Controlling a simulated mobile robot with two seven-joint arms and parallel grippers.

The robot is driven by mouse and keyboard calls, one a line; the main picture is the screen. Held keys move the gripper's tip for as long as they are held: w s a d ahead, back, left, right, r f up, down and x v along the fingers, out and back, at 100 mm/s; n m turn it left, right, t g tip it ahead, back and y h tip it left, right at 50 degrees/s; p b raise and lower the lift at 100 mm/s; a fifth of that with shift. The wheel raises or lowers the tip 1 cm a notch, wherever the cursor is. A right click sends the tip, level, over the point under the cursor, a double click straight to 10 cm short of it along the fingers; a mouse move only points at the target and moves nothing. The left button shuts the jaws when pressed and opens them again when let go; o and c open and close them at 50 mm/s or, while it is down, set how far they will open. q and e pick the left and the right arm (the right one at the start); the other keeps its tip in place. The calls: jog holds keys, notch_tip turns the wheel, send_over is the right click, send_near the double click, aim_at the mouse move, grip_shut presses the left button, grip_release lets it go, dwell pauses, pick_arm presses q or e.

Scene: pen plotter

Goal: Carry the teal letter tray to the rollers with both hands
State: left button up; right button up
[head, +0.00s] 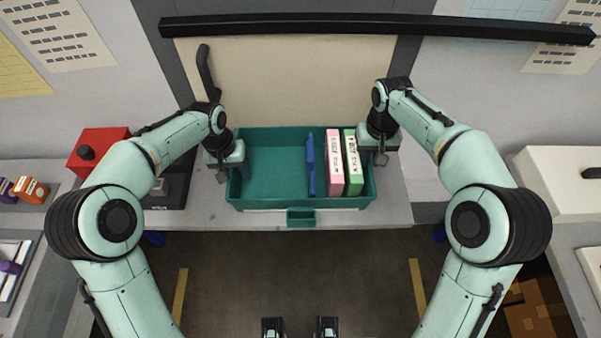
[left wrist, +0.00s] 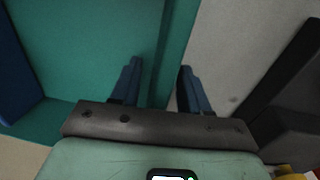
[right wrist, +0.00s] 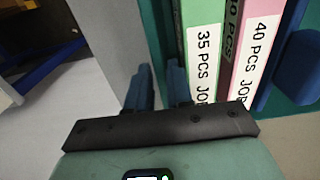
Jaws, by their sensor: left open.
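The teal letter tray (head: 275,202) sits level on the grey worktop in the middle of the head view. It holds a blue divider (head: 311,165), a pink binder (head: 334,163) and a green binder (head: 353,163) at its right side. My left gripper (head: 236,174) is at the tray's left wall. In the left wrist view its fingers (left wrist: 160,85) are apart, one on each side of the wall. My right gripper (head: 378,155) is at the right wall. In the right wrist view its fingers (right wrist: 160,88) are close together on the wall. I cannot identify the rollers for certain.
A long black bar (head: 380,27) crosses above a beige sheet (head: 280,80) behind the tray. A red box (head: 98,148) and a black unit (head: 172,187) stand at the left. A white box (head: 570,180) stands at the right. Dark floor (head: 300,265) lies in front.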

pick_arm(q)
jog(key=shift+f, duration=0.3)
pick_arm(e)
jog(key=shift+f, duration=0.35)
pick_arm(q)
jog(key=shift+c, duration=0.3)
pick_arm(e)
jog(key=shift+c, duration=0.4)
pick_arm(q)
jog(key=c, duration=0.5)
pick_arm(e)
grip_shut()
pick_arm(q)
grip_shut()
jog(key=shift+w+r, duration=0.1)
jog(key=shift+r, duration=0.1)
pick_arm(e)
jog(key=shift+w+r, duration=0.1)
jog(key=shift+r, duration=0.1)
